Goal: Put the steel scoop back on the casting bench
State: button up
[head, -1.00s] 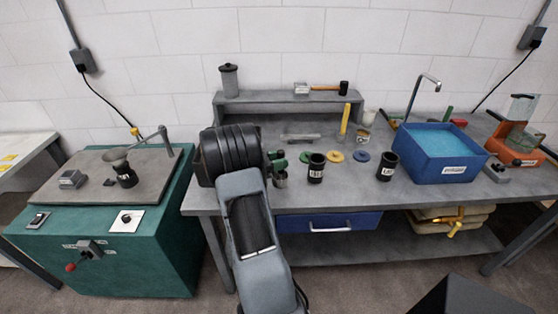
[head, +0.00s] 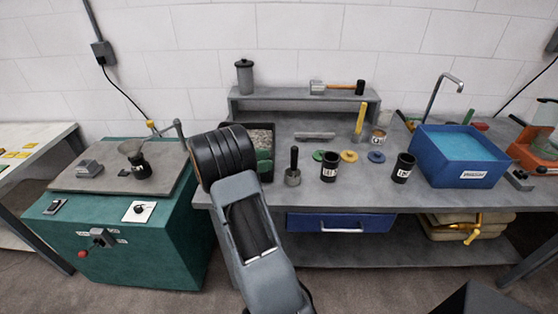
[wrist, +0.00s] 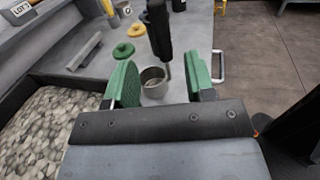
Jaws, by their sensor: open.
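The steel scoop (head: 292,177), a small steel cup with an upright black handle, stands on the grey bench (head: 317,205) near its front edge. In the wrist view the scoop's cup (wrist: 153,84) shows just beyond and between my green finger pads, with its black handle rising. My gripper (wrist: 160,75) is open and nothing is held in it. In the head view my gripper (head: 264,160) is to the left of the scoop and apart from it, mostly hidden behind my black wrist.
A dark tray of grey pebbles (head: 262,139) sits just left of the scoop. Black cups (head: 329,167), coloured discs (head: 349,156) and a blue water tub (head: 462,158) stand to the right. A green machine cabinet (head: 130,240) is at left.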

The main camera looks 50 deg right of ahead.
jog(key=s+a+m+t+y, duration=0.2)
jog(key=a+m+t+y, duration=0.1)
jog(key=a, duration=0.8)
jog(key=s+a+m+t+y, duration=0.2)
jog(key=a+t+y, duration=0.4)
jog(key=a, duration=0.4)
jog(key=s+a+r+m+t+y, duration=0.1)
jog(key=s+a+m+t+y, duration=0.2)
jog(key=a, duration=0.8)
jog(key=m+t+y, duration=0.2)
jog(key=t, duration=0.1)
jog(key=shift+a, duration=0.35)
